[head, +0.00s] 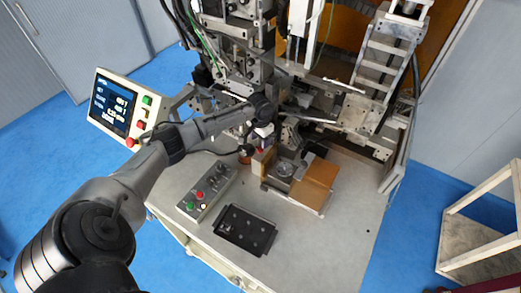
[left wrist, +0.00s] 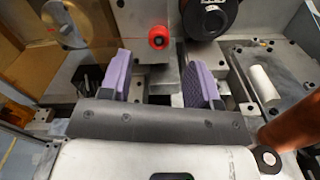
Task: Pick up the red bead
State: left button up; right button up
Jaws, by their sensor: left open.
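The red bead (left wrist: 158,37) shows in the left wrist view as a small round red piece with a dark centre, against a grey metal block. My left gripper (left wrist: 157,72) has two purple fingers that stand apart, with nothing between them. The bead lies beyond the fingertips in that view, roughly in line with the gap and apart from both fingers. In the head view my left gripper (head: 263,130) is low over the machine, and the arm and machine parts around it leave the bead hard to make out. My right gripper is in neither view.
A black cylinder (left wrist: 211,18) stands close right of the bead. A white cylinder (left wrist: 263,83) and a copper-coloured cylinder (left wrist: 292,124) lie farther right. In the head view, a button box (head: 207,187) and black tray (head: 245,230) sit on the grey table (head: 310,238), whose front right is clear.

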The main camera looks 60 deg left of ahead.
aim_at(260, 149)
pick_arm(q)
notch_tip(260, 149, down, 4)
jog(key=shift+d+p, duration=0.1)
jog(key=shift+p, duration=0.35)
jog(key=shift+f, duration=0.6)
jog(key=c, duration=1)
jog(key=shift+r, duration=0.1)
notch_tip(260, 149, up, 8)
jog(key=shift+r+b, duration=0.25)
jog(key=shift+b, duration=0.2)
jog(key=shift+r, duration=0.7)
